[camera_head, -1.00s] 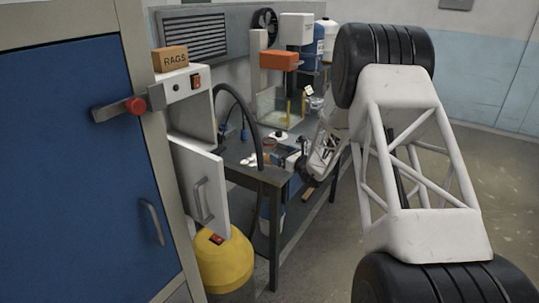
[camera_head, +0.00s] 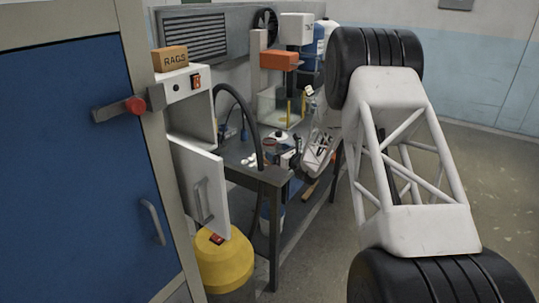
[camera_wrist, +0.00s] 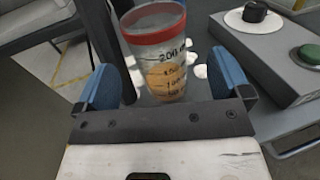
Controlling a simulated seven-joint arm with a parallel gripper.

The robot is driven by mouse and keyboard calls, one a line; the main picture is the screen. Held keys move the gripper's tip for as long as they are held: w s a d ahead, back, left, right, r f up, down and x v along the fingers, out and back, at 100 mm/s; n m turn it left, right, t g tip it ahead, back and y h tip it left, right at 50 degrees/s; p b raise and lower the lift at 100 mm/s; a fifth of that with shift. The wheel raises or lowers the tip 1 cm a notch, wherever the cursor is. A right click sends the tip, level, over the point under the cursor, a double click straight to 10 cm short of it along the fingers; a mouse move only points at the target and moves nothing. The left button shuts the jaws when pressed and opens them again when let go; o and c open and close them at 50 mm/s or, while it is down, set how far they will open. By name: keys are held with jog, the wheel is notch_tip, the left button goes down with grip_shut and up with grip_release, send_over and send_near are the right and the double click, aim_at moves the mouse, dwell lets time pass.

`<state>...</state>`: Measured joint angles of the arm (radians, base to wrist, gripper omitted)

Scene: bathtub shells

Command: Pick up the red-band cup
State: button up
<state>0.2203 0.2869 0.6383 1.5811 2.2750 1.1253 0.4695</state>
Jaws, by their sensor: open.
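The red-band cup (camera_wrist: 165,50) is a clear cup with a red rim band, dark volume marks and some orange-tan contents low inside. In the wrist view it stands between the two blue finger pads of my gripper (camera_wrist: 165,78), tilted in the picture. The fingers are open, with a visible gap on each side of the cup.
Several white pieces (camera_wrist: 200,71) lie close behind the cup. A grey box with a black knob and a green button (camera_wrist: 310,54) stands to the right. In the head view a black hose (camera_head: 250,120) arches over the workbench (camera_head: 255,176), beside an open white cabinet door (camera_head: 200,185).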

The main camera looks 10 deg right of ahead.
aim_at(270, 140)
jog(key=shift+x, duration=2.55)
jog(key=shift+a, duration=0.1)
jog(key=c, duration=1)
jog(key=shift+r, duration=0.2)
jog(key=shift+c, duration=0.2)
jog(key=shift+r, duration=0.55)
notch_tip(270, 140, up, 2)
jog(key=s+r, duration=0.1)
jog(key=s, duration=1.5)
jog(key=shift+a+r, duration=0.25)
jog(key=shift+a, duration=0.2)
